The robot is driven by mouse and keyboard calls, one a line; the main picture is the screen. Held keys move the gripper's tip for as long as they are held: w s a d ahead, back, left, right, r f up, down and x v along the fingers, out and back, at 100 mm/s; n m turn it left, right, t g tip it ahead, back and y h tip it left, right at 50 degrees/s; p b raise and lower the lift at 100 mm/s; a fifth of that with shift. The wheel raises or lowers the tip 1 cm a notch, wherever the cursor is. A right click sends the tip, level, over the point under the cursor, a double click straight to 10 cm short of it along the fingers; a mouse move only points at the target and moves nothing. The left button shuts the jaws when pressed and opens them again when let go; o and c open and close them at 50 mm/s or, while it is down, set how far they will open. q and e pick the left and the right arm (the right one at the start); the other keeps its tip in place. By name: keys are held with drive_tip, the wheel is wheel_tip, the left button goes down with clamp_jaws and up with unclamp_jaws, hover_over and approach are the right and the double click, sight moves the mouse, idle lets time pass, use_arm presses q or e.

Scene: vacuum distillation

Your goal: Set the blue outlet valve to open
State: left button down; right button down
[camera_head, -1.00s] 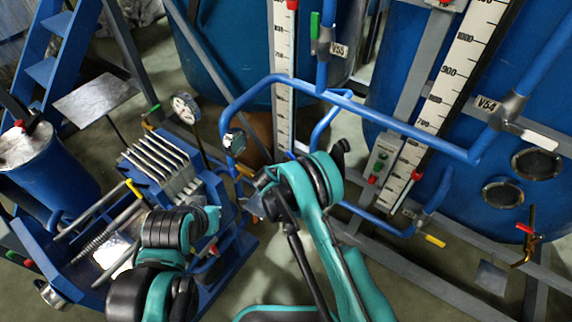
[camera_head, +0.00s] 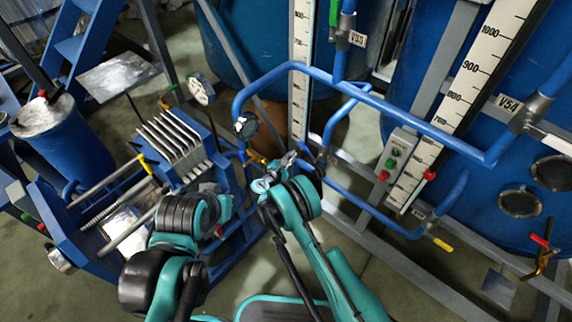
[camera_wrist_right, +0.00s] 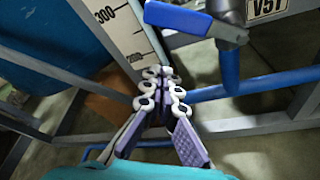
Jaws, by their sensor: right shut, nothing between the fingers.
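In the right wrist view, a valve with a blue lever handle (camera_wrist_right: 190,18) sits at the top centre. The lever lies roughly sideways from a grey valve body, left of a tag reading V51 (camera_wrist_right: 267,7). My right gripper (camera_wrist_right: 162,84) is shut and empty, its fingertips below the lever in the picture and apart from it. In the head view, my right gripper (camera_head: 276,174) is near the blue pipework, left of the small button box.
Blue pipes (camera_head: 410,124) cross in front of the large blue tanks. A button box (camera_head: 393,156) and level scales stand to the right of the right gripper. Grey frame beams run along the floor.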

sight(308, 151)
use_arm(q)
drive_tip(key=shift+f, duration=0.5)
use_arm(e)
drive_tip(key=d+r, duration=0.1)
drive_tip(key=r, duration=0.1)
drive_tip(key=d, duration=0.1)
drive_tip(key=shift+w+d+r, duration=0.25)
drive_tip(key=shift+d+r, duration=0.1)
drive_tip(key=shift+r, duration=0.05)
